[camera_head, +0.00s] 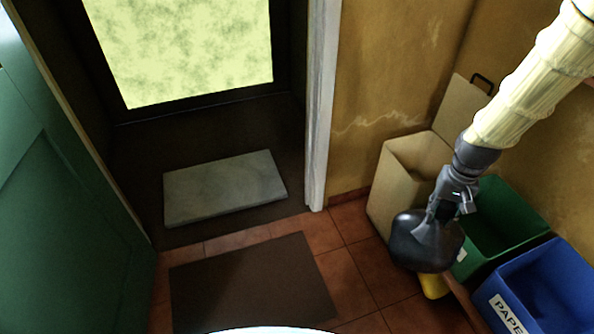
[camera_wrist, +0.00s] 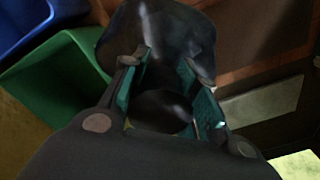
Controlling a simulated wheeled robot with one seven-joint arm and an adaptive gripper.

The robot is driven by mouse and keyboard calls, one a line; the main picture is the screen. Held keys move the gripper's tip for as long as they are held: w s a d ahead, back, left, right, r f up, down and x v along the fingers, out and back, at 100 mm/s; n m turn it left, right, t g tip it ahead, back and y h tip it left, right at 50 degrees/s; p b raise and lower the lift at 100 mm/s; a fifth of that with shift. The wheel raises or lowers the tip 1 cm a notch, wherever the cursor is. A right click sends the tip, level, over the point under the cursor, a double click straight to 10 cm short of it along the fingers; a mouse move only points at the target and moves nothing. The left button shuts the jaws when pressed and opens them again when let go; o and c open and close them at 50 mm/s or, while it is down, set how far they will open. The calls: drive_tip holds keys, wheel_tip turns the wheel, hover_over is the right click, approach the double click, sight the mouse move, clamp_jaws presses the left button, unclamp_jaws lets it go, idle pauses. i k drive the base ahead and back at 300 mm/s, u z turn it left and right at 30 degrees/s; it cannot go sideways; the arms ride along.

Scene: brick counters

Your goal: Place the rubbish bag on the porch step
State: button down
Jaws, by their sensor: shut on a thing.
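The rubbish bag (camera_head: 418,243) is dark, rounded and glossy. It hangs from my gripper (camera_head: 440,207), which is shut on its top, in front of the bins at the right. In the wrist view the bag (camera_wrist: 165,40) shows beyond and between the teal-padded fingers of my gripper (camera_wrist: 168,70). The porch step (camera_head: 225,187) is a pale grey flat slab beyond the doorway, left of the bag and well apart from it. It appears bare. A pale slab, likely the same step (camera_wrist: 265,103), shows at the right of the wrist view.
A beige open bin (camera_head: 385,195), a green bin (camera_head: 530,215) and a blue bin (camera_head: 560,290) line the right wall. Something yellow (camera_head: 433,286) is partly hidden below the bag. A white door frame (camera_head: 320,110) and green door (camera_head: 70,220) flank the opening. A brown mat (camera_head: 250,285) lies before it.

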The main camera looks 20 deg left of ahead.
sight(228, 184)
drive_tip(key=u, duration=0.6)
drive_tip(key=i, duration=0.8)
drive_tip(key=u, duration=1.05)
drive_tip(key=i, duration=1.1)
drive_tip(key=u, duration=0.15)
